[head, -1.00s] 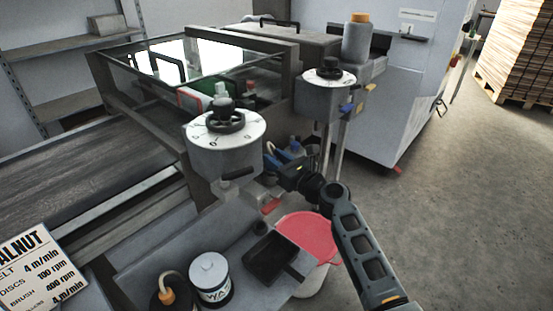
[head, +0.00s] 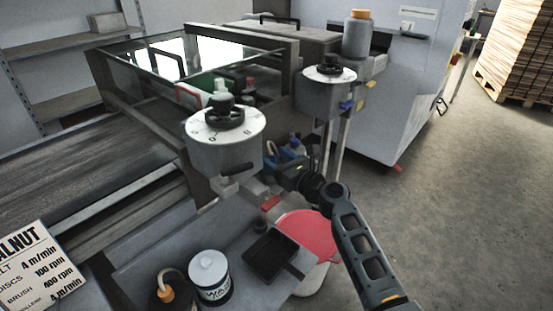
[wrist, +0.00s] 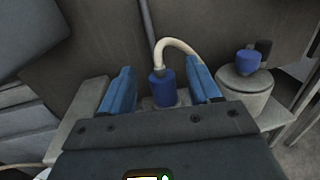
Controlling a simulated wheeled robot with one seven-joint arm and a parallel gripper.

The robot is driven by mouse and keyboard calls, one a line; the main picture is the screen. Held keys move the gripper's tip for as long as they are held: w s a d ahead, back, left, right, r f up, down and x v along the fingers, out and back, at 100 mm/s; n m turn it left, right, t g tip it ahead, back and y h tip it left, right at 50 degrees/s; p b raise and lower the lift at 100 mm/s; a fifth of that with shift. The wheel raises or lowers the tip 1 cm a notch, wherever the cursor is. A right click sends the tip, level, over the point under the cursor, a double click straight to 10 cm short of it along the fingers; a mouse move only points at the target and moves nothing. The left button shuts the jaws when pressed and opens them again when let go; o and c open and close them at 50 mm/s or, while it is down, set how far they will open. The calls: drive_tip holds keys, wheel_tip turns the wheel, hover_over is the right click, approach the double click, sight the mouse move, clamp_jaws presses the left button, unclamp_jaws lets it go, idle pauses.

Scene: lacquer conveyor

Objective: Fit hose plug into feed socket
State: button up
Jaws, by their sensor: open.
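The hose plug (wrist: 162,88) is a blue cylinder with a pale hose (wrist: 184,46) looping up and over from its top. In the wrist view it stands upright between the two blue fingers of my gripper (wrist: 160,90). The fingers are open, with a gap on each side of the plug. The plug's lower end is partly hidden by my gripper body, so I cannot tell what it sits in. In the head view my gripper (head: 281,162) is low beside the machine, behind the front dial housing. I cannot clearly identify the feed socket.
A grey cylinder with a blue cap (wrist: 248,60) stands close right of my fingers. In the head view are two dial housings (head: 222,148), a red-lidded bucket (head: 308,232), a black tray (head: 268,256) and a white can (head: 209,276). Open floor lies to the right.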

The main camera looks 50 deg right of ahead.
drive_tip(key=s, duration=0.7)
drive_tip(key=shift+s+a, duration=0.4)
drive_tip(key=shift+a, duration=0.05)
drive_tip(key=shift+s, duration=0.1)
